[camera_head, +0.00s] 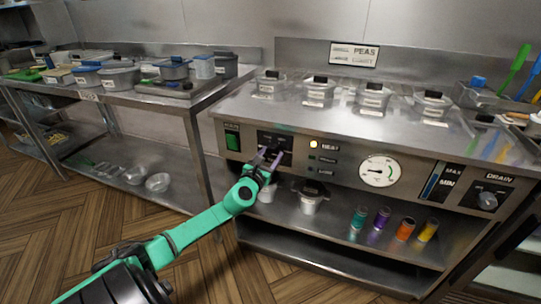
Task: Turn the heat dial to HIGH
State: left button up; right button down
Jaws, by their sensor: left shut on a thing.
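The heat dial sits on a dark plate (275,141) on the front panel of the frying range (330,163), left of the lit yellow heat lamp (314,144). My left gripper (270,156) is at the dial, with its two purple-grey fingers shut on it. The fingers hide most of the dial, so I cannot tell where it points. The green arm reaches up from the lower left. My right gripper is not in view.
A green switch (232,137) is left of the dial; a gauge (379,170) and a drain knob (487,200) are to the right. Lidded pots (318,90) stand on top. Several colored bottles (404,229) stand on the shelf below.

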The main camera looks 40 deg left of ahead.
pick_arm(q)
jog(key=shift+f, duration=0.1)
jog(key=o, duration=1.4)
jog(key=shift+s, duration=0.1)
jog(key=p+v, duration=0.1)
jog(key=v, duration=1.3)
jog(key=shift+s+d, duration=0.1)
jog(key=shift+s, duration=0.1)
